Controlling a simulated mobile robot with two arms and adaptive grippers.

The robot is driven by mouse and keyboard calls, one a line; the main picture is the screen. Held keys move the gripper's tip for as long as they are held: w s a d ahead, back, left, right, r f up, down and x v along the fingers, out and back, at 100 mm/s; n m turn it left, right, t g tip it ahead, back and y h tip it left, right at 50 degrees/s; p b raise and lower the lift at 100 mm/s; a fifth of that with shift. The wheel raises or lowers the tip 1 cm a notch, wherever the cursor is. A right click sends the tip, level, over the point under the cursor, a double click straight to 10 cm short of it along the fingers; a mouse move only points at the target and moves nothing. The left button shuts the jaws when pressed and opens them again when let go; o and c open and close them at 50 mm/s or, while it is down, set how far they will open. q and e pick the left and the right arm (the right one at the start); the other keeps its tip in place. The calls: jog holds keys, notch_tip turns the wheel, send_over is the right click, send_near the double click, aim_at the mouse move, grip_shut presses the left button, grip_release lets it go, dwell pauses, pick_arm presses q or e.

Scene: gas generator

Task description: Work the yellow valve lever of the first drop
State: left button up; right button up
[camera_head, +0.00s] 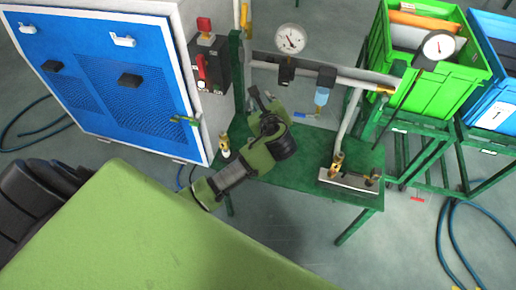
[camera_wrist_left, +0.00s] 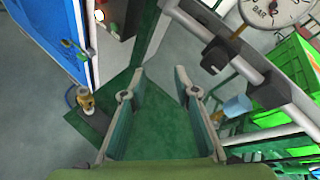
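A yellow lever-like part (camera_head: 244,14) shows at the top edge in the head view, beside the grey cabinet; I cannot tell for sure that it is the valve lever of the first drop. My left gripper (camera_head: 266,100) is over the green table, in front of the pipe and below the yellow part. In the left wrist view its two fingers (camera_wrist_left: 158,85) are wide apart with nothing between them. My right gripper is not in view.
The green table (camera_head: 300,160) carries brass fittings (camera_head: 338,160) at its right and another (camera_head: 225,148) at its left. A pressure gauge (camera_head: 290,39) stands above the pipe. The blue-fronted cabinet (camera_head: 110,80) is close on the left; green crate (camera_head: 435,90) stands right.

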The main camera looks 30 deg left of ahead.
pick_arm(q)
jog(key=s+d+f+n+g+h, duration=0.1)
jog(key=s+f+n, duration=0.1)
jog(key=f, duration=0.5)
jog(key=s+d+f+n+g+h, duration=0.1)
jog(key=s+f, duration=0.3)
jog(key=f, duration=0.4)
jog(key=shift+s+d+f+n+h, duration=0.2)
jog(key=shift+f+n+h, duration=0.1)
jog(key=shift+n+h, duration=0.4)
jog(key=shift+w, duration=0.1)
